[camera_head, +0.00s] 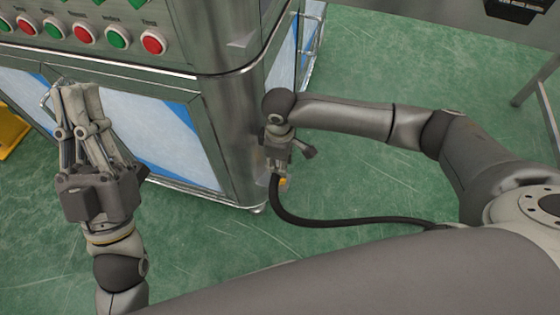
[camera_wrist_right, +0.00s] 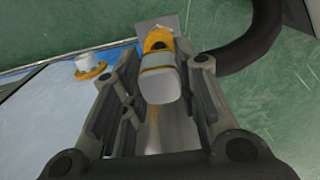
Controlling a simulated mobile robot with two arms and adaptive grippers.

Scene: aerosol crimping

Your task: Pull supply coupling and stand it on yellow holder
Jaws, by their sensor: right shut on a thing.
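The supply coupling (camera_wrist_right: 160,80), pale grey with a yellow collar, sits between the fingers of my right gripper (camera_wrist_right: 163,65) in the right wrist view. In the head view my right gripper (camera_head: 277,160) points down beside the machine's corner, with a bit of yellow (camera_head: 283,183) below it. A black hose (camera_head: 340,222) curves away from there to the right. My left gripper (camera_head: 82,92) is in front of the machine's panel and touches no coupling; its finger gap is unclear. I cannot tell which thing is the yellow holder.
The steel machine (camera_head: 235,110) with red and green buttons (camera_head: 153,42) fills the upper left. A white piece with a yellow flange (camera_wrist_right: 90,68) shows left of the coupling. A yellow structure (camera_head: 12,132) stands at the far left. Green floor (camera_head: 400,70) is open at right.

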